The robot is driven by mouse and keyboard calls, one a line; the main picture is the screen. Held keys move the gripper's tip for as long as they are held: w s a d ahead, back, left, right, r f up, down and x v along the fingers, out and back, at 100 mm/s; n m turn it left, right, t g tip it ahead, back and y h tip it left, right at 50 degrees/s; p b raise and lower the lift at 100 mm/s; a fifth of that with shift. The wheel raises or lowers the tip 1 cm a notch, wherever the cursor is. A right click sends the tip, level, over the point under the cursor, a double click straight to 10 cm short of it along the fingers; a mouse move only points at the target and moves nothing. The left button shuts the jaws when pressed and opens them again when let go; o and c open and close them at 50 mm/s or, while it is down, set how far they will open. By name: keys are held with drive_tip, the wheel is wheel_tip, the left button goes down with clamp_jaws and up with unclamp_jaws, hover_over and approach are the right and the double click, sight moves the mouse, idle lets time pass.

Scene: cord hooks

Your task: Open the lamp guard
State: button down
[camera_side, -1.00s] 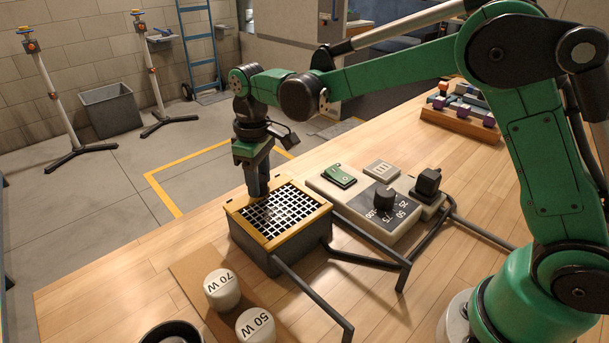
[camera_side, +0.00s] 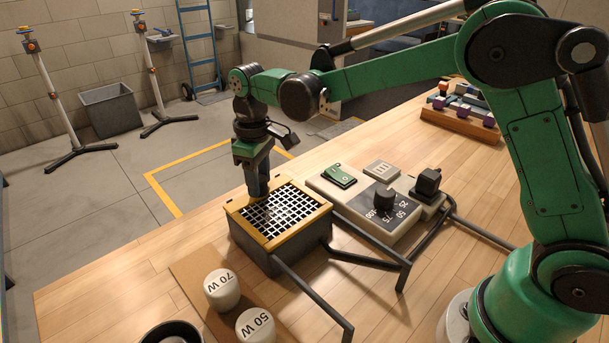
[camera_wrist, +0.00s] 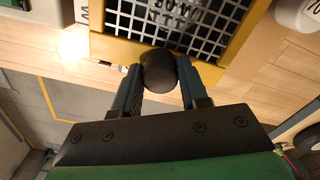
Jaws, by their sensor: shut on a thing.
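The lamp guard (camera_side: 310,204) is a yellow frame with a wire grid, lying flat across the top of a dark box (camera_side: 285,257). In the wrist view the guard's yellow frame (camera_wrist: 115,50) fills the top, and a lamp with printed letters shows dimly under the grid. My gripper (camera_side: 258,194) points down at the guard's far left edge. In the wrist view its two fingers (camera_wrist: 159,82) are shut on a round dark knob (camera_wrist: 158,68) at the guard's edge. The guard looks closed.
A control panel with a green switch (camera_side: 339,175) and a dark dial (camera_side: 384,198) stands right of the box. Lamps marked 70 W (camera_side: 222,290) and 50 W (camera_side: 255,326) stand in front. A block rack (camera_side: 460,122) sits at the back right.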

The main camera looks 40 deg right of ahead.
drive_tip(key=s, duration=1.3)
drive_tip(key=shift+s, duration=0.3)
drive_tip(key=shift+c, duration=2.3)
unclamp_jaws()
drive_tip(key=shift+r, duration=2.85)
